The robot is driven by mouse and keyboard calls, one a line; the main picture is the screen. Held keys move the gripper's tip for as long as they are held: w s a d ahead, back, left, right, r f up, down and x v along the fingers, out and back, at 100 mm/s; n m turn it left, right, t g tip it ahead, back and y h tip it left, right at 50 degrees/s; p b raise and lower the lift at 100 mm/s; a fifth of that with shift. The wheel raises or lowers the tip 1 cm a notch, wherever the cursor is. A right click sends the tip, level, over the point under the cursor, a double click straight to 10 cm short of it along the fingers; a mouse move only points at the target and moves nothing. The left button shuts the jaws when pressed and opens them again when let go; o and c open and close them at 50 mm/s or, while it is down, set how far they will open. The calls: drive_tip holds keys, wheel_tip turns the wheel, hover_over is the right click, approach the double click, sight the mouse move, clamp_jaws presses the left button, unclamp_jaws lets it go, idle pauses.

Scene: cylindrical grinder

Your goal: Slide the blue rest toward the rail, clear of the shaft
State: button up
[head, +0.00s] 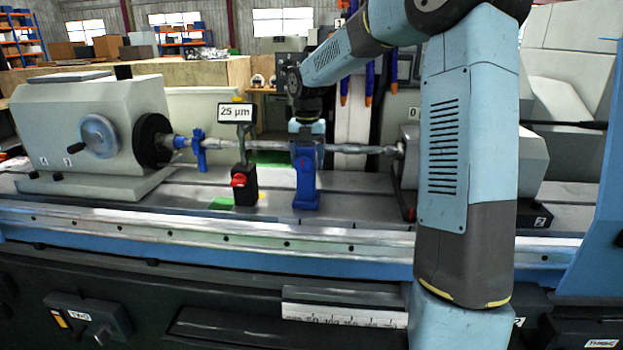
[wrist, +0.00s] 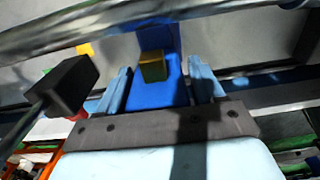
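The blue rest (head: 307,185) stands upright on the machine bed, about midway along the steel shaft (head: 350,149). Its top hides a stretch of the shaft. My gripper (head: 307,135) is at the rest's top, at the end of my lowered arm. In the wrist view, my gripper's two light-blue fingers (wrist: 160,85) lie on either side of the blue rest (wrist: 160,93), with little or no gap. I cannot tell whether they press on it. A brass-coloured block (wrist: 152,66) sits on the rest. The shaft (wrist: 100,25) crosses beyond the fingertips. The silver rail (head: 200,225) runs along the bed's front.
Left of the rest stands a black gauge post (head: 244,185) with a red knob and a "25 µm" sign (head: 235,112). A blue clamp (head: 199,150) is on the shaft near the headstock chuck (head: 152,140). Bare bed (head: 350,203) shows right of the rest.

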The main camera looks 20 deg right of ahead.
drive_tip(key=c, duration=0.8)
drive_tip(key=shift+s+a, duration=0.25)
drive_tip(key=shift+s, duration=0.35)
drive_tip(key=shift+s+a, duration=0.25)
drive_tip(key=shift+s, duration=0.35)
drive_tip(key=shift+s+a, duration=0.25)
drive_tip(key=shift+s, duration=0.35)
drive_tip(key=o, duration=1.1)
drive_tip(key=shift+o, duration=0.2)
drive_tip(key=shift+r, duration=0.1)
